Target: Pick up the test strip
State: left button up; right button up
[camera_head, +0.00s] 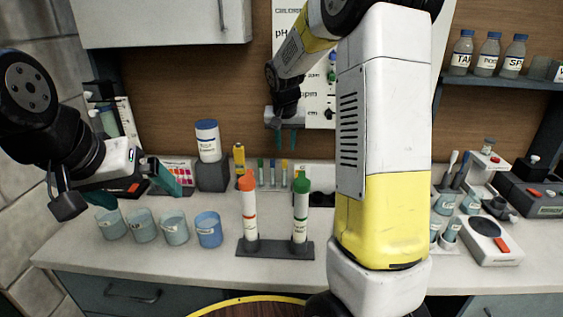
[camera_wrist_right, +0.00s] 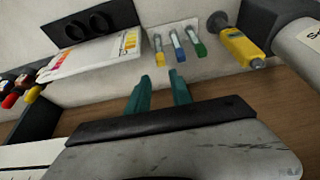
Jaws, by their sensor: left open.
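Three slim strip-like items with yellow, blue and green ends stand in a row at the back of the counter. In the right wrist view, they are the yellow-ended (camera_wrist_right: 158,45), blue-ended (camera_wrist_right: 178,47) and green-ended (camera_wrist_right: 195,42) ones; in the head view, the blue-ended one (camera_head: 272,171) is in the middle. I cannot tell which is the test strip. My left gripper (camera_head: 168,177) is open and empty at the left, above several beakers.
Blue beaker (camera_head: 208,230) is at left.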

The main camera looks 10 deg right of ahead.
aim_at(285, 160)
jog(key=x, duration=0.7)
jog(key=shift+s+a+f, duration=0.15)
jog(key=shift+s+a, duration=0.1)
jog(key=shift+s, duration=0.1)
grip_shut()
